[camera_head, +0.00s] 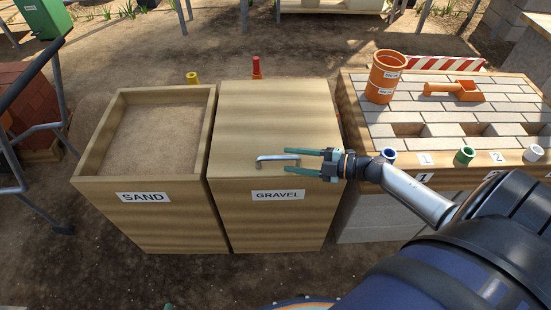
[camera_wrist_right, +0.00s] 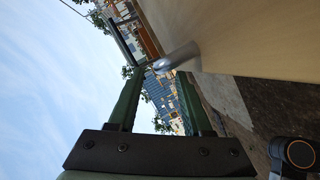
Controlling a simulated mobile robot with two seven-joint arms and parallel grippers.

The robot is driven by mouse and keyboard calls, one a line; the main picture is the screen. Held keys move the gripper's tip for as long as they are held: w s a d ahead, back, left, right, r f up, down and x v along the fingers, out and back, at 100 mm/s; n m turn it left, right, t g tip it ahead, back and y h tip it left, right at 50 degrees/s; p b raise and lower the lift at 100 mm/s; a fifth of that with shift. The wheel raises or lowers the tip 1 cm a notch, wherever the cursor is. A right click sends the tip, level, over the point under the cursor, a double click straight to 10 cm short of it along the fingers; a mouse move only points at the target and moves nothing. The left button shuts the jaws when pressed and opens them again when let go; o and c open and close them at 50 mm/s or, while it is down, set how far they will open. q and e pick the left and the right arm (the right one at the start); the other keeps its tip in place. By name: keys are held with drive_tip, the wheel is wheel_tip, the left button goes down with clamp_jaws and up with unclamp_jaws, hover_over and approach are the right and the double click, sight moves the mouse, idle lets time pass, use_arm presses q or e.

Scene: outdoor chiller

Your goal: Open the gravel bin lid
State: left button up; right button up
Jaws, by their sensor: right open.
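The gravel bin (camera_head: 277,210) is a wooden box with a "GRAVEL" label, and its flat lid (camera_head: 272,110) lies closed on top. A silver bar handle (camera_head: 270,158) sits near the lid's front edge. My right gripper (camera_head: 290,161) reaches in from the right with green fingers apart, and the handle's right end shows between the fingertips. In the right wrist view, the handle (camera_wrist_right: 178,57) is near the tips of the open fingers (camera_wrist_right: 150,62). I cannot tell whether they touch. My left gripper is not in view.
The open sand bin (camera_head: 145,215) stands directly left of the gravel bin. A paved worktop (camera_head: 440,130) with an orange bucket (camera_head: 384,78) and orange trowel-like tool (camera_head: 458,90) is at the right. Yellow (camera_head: 192,78) and red (camera_head: 256,67) objects stand behind the bins.

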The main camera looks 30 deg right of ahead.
sight(284, 159)
drive_tip(key=x, duration=0.5)
drive_tip(key=shift+w+a, duration=0.15)
drive_tip(key=shift+w, duration=0.05)
clamp_jaws()
idle(1.2)
